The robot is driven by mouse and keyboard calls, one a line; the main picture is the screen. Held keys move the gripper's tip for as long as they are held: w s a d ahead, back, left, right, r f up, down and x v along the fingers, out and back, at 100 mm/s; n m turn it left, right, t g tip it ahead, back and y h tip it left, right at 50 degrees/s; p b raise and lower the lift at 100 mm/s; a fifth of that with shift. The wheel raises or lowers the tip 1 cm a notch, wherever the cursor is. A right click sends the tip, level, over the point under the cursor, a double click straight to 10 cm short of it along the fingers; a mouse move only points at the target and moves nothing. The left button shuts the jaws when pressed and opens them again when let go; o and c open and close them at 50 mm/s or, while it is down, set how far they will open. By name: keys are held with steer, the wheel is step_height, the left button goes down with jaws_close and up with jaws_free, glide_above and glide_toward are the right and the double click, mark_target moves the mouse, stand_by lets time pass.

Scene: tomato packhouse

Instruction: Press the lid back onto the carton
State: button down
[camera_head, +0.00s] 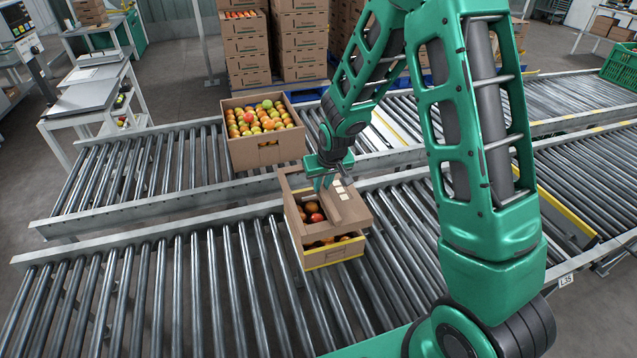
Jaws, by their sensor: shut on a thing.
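The open carton (334,257) stands on the near roller conveyor, with red and orange tomatoes showing inside and a yellow band along its front. A brown cardboard lid (350,212) with a cutout and pale labels sits over the carton, tilted and not flush with it. Tomatoes show through the cutout and in a gap below the lid's front edge. My gripper (325,182) points down at the lid's back part and is shut on the lid. The fingertips are partly hidden, and I cannot tell whether the lid touches the carton's rim.
A larger open carton (267,153) of mixed tomatoes stands on the far roller conveyor (150,165), just behind and left. The near conveyor's rollers (190,290) are clear to the left. Stacked cartons (300,45) stand behind. A green crate (621,65) is at far right.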

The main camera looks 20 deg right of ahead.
steer(key=shift+f, duration=2.85)
steer(key=shift+s, duration=0.15)
steer(key=shift+f, duration=1.55)
steer(key=c, duration=1.6)
jaws_free()
steer(key=c, duration=0.3)
steer(key=shift+c, duration=0.2)
steer(key=shift+r, duration=4)
